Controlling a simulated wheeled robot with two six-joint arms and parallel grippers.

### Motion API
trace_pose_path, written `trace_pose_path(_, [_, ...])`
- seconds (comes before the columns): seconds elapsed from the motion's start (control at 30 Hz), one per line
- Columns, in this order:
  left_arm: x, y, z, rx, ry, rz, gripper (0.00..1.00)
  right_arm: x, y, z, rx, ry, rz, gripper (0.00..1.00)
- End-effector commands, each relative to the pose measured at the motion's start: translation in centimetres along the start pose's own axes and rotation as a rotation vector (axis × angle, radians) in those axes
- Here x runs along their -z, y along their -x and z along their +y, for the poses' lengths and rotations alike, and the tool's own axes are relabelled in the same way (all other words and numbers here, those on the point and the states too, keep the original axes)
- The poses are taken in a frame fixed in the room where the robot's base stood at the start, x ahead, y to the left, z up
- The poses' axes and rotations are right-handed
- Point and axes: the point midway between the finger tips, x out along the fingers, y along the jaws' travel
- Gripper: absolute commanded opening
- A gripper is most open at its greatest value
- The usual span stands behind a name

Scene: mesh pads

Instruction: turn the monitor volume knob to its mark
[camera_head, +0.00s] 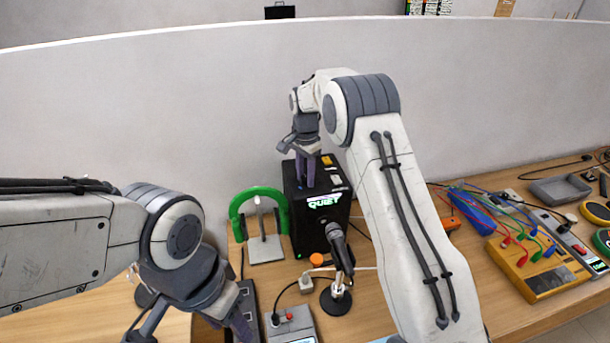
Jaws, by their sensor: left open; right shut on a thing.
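The monitor (316,222) is a black box with a lit "QUIET" sign on its front, standing at the back of the desk. My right gripper (308,180) points down at the top of the monitor, with its fingers shut at the top surface. What it grips is hidden between the fingers; the volume knob and its mark cannot be made out. An orange piece (327,160) shows on the monitor's top beside the fingers. My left gripper (195,335) is low at the left, open and apart from the monitor, partly cut off by the frame's bottom edge.
A green headset on a stand (264,238) is left of the monitor. A black microphone (340,250) stands in front of it. A grey box with a red button (291,325) lies at the front. A yellow device (535,265) with cables is at the right. A pale partition (150,110) rises behind.

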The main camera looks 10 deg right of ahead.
Motion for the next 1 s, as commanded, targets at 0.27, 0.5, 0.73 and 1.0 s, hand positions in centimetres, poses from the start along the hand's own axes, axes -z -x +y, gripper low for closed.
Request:
trace_pose_path(0.27, [0.0, 0.02, 0.0, 0.0, 0.0, 0.0, 0.5, 0.13, 0.24, -0.17, 0.006, -0.194, 0.004, 0.0])
trace_pose_path(0.5, [0.0, 0.02, 0.0, 0.0, 0.0, 0.0, 0.5, 0.15, 0.25, -0.2, 0.006, -0.292, 0.004, 0.0])
trace_pose_path(0.73, [0.0, 0.02, 0.0, 0.0, 0.0, 0.0, 0.5, 0.16, 0.25, -0.21, 0.007, -0.328, 0.004, 0.0])
trace_pose_path(1.0, [0.0, 0.02, 0.0, 0.0, 0.0, 0.0, 0.5, 0.18, 0.27, -0.21, 0.007, -0.331, 0.005, 0.0])
